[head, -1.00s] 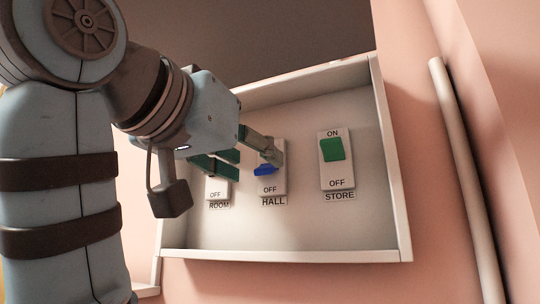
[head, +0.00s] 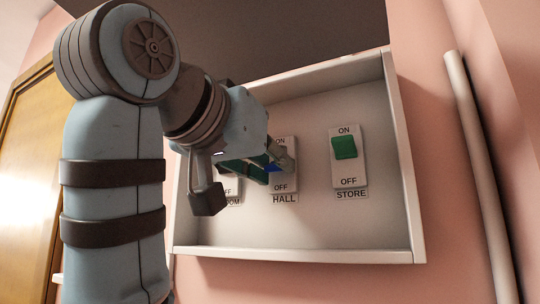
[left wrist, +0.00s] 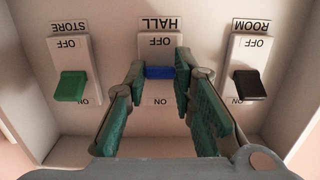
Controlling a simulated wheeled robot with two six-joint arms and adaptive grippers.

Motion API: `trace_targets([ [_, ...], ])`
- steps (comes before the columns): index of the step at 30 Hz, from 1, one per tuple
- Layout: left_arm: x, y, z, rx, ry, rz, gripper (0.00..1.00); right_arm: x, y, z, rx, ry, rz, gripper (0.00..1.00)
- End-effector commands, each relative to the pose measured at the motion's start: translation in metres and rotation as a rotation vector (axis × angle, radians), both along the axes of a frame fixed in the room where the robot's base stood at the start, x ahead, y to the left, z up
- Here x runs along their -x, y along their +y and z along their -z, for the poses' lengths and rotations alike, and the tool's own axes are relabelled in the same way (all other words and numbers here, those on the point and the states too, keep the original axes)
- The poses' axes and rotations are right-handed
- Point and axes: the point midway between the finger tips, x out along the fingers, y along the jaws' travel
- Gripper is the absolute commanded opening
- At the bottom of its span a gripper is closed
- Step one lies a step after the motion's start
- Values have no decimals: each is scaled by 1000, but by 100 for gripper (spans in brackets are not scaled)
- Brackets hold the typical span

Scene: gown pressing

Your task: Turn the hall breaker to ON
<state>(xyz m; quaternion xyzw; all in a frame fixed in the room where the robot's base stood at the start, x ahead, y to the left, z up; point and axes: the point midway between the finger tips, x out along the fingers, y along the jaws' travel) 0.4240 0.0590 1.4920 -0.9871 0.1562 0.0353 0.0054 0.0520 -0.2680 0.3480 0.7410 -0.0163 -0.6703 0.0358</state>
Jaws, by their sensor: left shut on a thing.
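The hall breaker (head: 286,184) is a white plate marked ON at its upper end and OFF at its lower end, above a HALL label. Its blue lever (left wrist: 160,72) stands between the two marks, farther from ON than the green lever beside it. My left gripper (head: 270,163) is at this breaker; in the left wrist view its green-padded fingers (left wrist: 158,85) are shut on the blue lever, one on each side. My right gripper is not in view.
The store breaker (head: 349,174) has its green lever toward ON. The room breaker (left wrist: 244,75) has a black lever toward ON. A raised white box frame (head: 405,160) surrounds the breakers. A pale vertical pipe (head: 478,170) runs on the pink wall at right.

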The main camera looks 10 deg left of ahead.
Motion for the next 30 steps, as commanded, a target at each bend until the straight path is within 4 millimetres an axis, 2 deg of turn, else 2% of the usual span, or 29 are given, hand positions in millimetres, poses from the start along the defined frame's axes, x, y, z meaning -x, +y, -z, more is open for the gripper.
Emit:
trace_targets([
  [1, 0, 0, -11, -17, 51, -1, 0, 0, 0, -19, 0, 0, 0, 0],
  [3, 0, 0, -12, -40, 121, 0, 0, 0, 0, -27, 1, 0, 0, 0],
  [13, 1, 0, -8, -54, 166, 0, 0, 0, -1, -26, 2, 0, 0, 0],
  [14, 1, 0, -8, -54, 165, 0, 25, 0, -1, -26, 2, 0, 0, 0],
  [17, 1, 0, -8, -54, 165, 0, 41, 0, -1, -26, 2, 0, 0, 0],
  [18, 1, 0, -8, -54, 166, 0, 43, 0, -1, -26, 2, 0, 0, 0],
  [30, 1, 0, -7, -56, 168, 0, 43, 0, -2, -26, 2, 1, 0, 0],
])
